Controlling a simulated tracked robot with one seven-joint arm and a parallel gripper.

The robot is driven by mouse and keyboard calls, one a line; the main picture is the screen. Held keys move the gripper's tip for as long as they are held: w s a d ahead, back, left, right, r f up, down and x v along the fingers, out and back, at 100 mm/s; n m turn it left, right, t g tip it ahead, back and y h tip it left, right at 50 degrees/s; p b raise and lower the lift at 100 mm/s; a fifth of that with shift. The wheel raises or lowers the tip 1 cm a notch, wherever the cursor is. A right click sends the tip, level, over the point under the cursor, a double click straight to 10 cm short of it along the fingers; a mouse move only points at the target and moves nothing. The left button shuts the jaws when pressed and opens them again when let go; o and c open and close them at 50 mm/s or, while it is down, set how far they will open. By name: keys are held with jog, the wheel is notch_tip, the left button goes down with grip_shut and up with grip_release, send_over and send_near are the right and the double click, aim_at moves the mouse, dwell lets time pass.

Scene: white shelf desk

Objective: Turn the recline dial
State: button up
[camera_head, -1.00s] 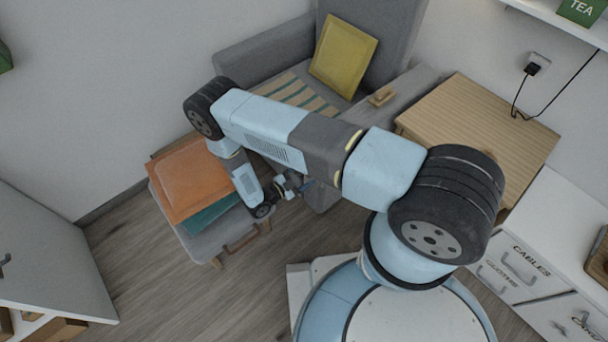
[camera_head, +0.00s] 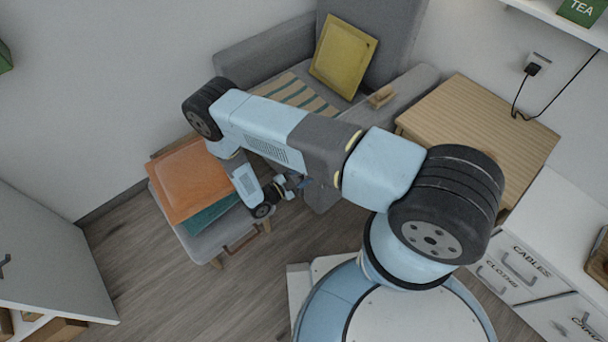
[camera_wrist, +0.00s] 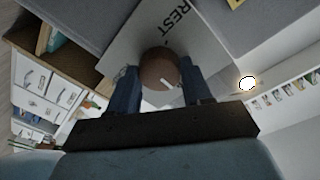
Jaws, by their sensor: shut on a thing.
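The recline dial (camera_wrist: 160,72) is a round brown knob with a short white mark, seen in the wrist view. It sits on a pale plate (camera_wrist: 132,48) on which the letters "REST" can be read. My gripper (camera_wrist: 160,66) has its two dark blue fingers on either side of the knob, shut on it. In the head view my gripper (camera_head: 297,182) is at the side of the grey armchair (camera_head: 405,82). The dial is hidden there by my gripper and arm.
A footrest with an orange cushion (camera_head: 190,178) stands in front of the chair. A wooden side table (camera_head: 480,135) is beside the armrest. Drawers (camera_head: 515,268) stand at right. Wood floor (camera_head: 165,285) is open at lower left.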

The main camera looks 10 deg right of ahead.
jog(key=m, duration=0.8)
jog(key=m+y, duration=0.1)
jog(key=m, duration=0.8)
jog(key=shift+s+d+f+t, duration=0.1)
jog(key=shift+t, duration=0.2)
jog(key=m, duration=0.5)
jog(key=shift+t+y, duration=0.3)
jog(key=m, duration=1.5)
jog(key=m+t, duration=0.1)
jog(key=m, duration=0.6)
jog(key=shift+a+f+m+h, duration=0.1)
jog(key=shift+a+m+h, duration=0.15)
jog(key=shift+m+h, duration=0.15)
jog(key=shift+m, duration=0.6)
jog(key=shift+d, duration=0.1)
